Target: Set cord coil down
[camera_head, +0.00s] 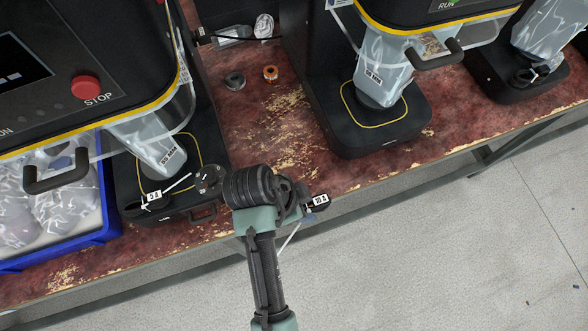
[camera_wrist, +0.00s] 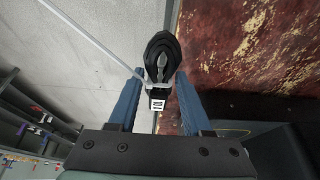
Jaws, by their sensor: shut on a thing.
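A black cord coil (camera_wrist: 162,55) is held between the two blue fingers of my gripper (camera_wrist: 158,78) in the wrist view. It carries a small white printed tag (camera_wrist: 157,101), and a pale strand runs from it to the upper left. In the head view the coil (camera_head: 308,207) and its tag (camera_head: 320,201) show just right of my wrist, at the table's front edge; my arm hides the rest and the fingers. In the wrist view the coil lies over the line between table and floor. I cannot tell whether it touches the table (camera_head: 262,125).
Black seamers stand left (camera_head: 165,165) and middle (camera_head: 385,115), with bags in them. A blue crate (camera_head: 100,235) of bags is at left.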

